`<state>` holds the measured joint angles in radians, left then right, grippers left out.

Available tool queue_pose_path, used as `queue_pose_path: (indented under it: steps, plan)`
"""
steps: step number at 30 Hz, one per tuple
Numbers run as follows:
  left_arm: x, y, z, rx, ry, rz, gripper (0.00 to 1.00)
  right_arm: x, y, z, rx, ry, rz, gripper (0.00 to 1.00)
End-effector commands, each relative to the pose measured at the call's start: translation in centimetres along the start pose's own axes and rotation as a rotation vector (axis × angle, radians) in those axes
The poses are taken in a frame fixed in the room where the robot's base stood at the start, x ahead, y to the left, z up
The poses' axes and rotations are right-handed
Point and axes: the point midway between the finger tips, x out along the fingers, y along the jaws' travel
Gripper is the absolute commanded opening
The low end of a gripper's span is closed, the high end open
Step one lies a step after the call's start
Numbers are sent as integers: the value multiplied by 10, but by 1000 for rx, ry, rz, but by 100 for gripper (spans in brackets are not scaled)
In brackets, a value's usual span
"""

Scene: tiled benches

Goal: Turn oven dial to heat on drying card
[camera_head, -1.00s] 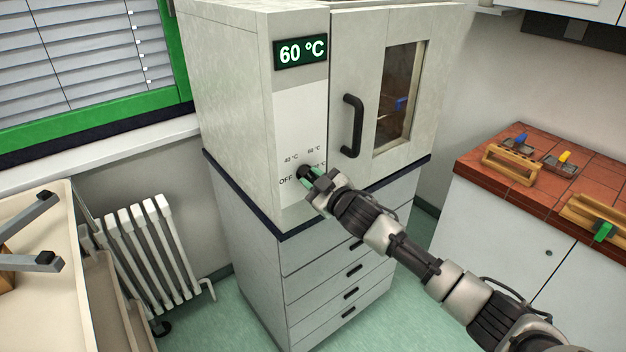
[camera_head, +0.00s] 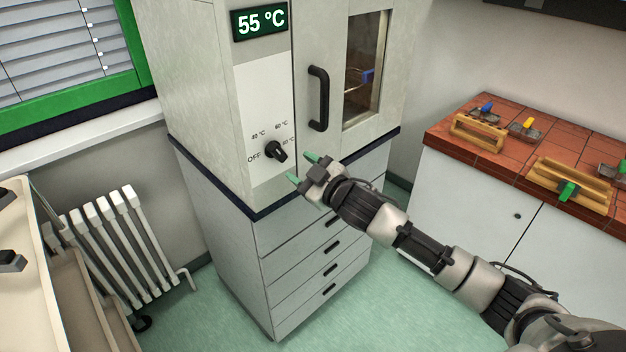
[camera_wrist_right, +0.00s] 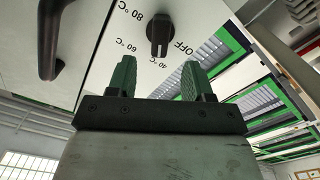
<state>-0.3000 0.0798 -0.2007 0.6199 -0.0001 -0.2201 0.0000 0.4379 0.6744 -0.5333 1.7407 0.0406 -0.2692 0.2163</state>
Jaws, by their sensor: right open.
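The oven (camera_head: 190,90) is a pale cabinet with a green display (camera_head: 260,21) that reads 55 °C. Its black dial (camera_head: 276,151) sits among the marks OFF, 40, 60 and 80 °C; I cannot tell surely which mark it points at. The dial also shows in the right wrist view (camera_wrist_right: 158,35), beyond the fingers. My right gripper (camera_head: 301,168) is open and empty, just below and right of the dial, apart from it. Its green fingertips also show in the right wrist view (camera_wrist_right: 157,76). A small blue item (camera_head: 367,76) shows through the oven window; I cannot make out a card. My left gripper is out of view.
The oven door is closed, with a black handle (camera_head: 318,98) right of the dial. Drawers (camera_head: 318,262) stand below the oven. A red tiled bench (camera_head: 462,114) with wooden holders is at right. A radiator (camera_head: 108,240) and a pale trolley (camera_head: 20,300) are at left.

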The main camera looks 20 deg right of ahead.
Motion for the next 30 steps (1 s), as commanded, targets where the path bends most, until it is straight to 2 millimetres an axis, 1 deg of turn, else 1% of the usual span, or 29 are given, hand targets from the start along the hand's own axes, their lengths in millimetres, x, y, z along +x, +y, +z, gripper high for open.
queue_pose_path:
  steps: [1,3,6,9,24,26,27,29,30]
  plan:
    - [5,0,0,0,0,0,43,-10,-2,3,-1,-1,-2,51]
    - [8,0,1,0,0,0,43,-20,-2,3,0,-1,-1,51]
    - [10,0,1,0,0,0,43,-31,-1,2,0,0,-1,51]
    - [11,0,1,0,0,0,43,-36,-1,0,0,0,-1,51]
    - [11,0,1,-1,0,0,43,-37,0,1,1,-2,0,51]
    - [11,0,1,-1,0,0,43,-36,-2,8,8,-15,1,51]
    - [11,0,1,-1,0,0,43,-36,-4,18,16,-34,4,51]
    - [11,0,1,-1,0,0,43,-35,-8,42,35,-78,10,51]
    - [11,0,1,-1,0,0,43,-35,-14,63,52,-118,14,51]
